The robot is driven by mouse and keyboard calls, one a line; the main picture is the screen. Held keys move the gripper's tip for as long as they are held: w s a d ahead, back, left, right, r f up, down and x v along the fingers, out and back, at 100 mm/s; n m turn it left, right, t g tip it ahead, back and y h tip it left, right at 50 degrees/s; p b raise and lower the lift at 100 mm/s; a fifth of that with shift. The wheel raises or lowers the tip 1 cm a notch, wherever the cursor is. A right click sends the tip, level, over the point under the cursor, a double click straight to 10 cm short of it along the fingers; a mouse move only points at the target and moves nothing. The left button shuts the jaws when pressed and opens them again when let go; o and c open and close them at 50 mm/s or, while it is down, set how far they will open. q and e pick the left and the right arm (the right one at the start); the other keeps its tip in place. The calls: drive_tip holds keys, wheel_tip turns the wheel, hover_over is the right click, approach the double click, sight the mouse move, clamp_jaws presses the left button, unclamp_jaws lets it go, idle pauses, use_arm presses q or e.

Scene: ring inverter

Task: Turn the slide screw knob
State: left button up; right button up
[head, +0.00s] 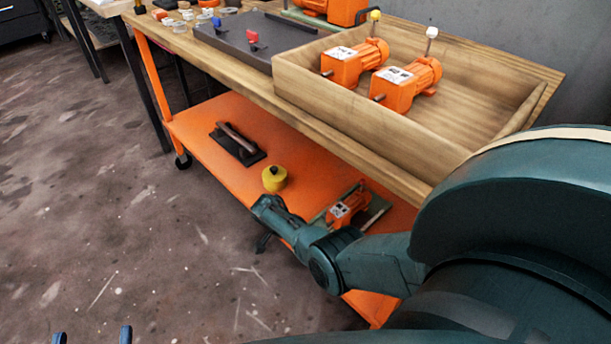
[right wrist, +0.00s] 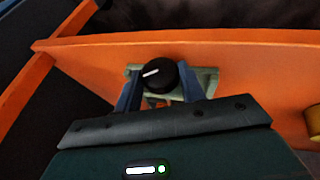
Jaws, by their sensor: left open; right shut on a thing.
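The black slide screw knob (right wrist: 160,76) with a white mark line shows in the right wrist view, between the two fingers of my right gripper (right wrist: 160,88). The gripper is shut on it. A pale green mount (right wrist: 206,74) sits behind the knob. In the head view my right gripper (head: 263,240) reaches down to the front edge of the lower orange shelf; the knob is hidden there. An orange motor on a green base (head: 350,205) stands on that shelf behind my right arm. My left gripper (head: 92,337) is open and empty, with only its blue fingertips showing at the bottom left.
The lower orange shelf (head: 210,122) also holds a yellow container (head: 274,178) and a dark trowel-like tool (head: 236,143). Above, the wooden bench carries a wooden tray (head: 370,128) with two orange motors (head: 405,83). The floor (head: 110,210) at left is clear.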

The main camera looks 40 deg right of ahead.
use_arm(q)
drive_tip(key=shift+d, duration=0.1)
use_arm(e)
drive_tip(key=shift+d+g, duration=0.1)
drive_tip(key=shift+g, duration=0.2)
drive_tip(key=o, duration=1)
drive_tip(key=p+v, duration=0.1)
drive_tip(key=v, duration=0.1)
drive_tip(key=shift+w+r, duration=0.1)
drive_tip(key=shift+r, duration=0.2)
use_arm(q)
drive_tip(key=a+n+g+y+p, duration=0.1)
drive_tip(key=n+g+y+p, duration=0.1)
drive_tip(key=p, duration=0.1)
drive_tip(key=shift+w+a+f+p, duration=0.1)
drive_tip(key=shift+a+f+p, duration=0.05)
drive_tip(key=shift+a+p, duration=0.2)
use_arm(e)
drive_tip(key=v, duration=1)
drive_tip(key=shift+a+r, duration=0.2)
drive_tip(key=shift+a, duration=0.15)
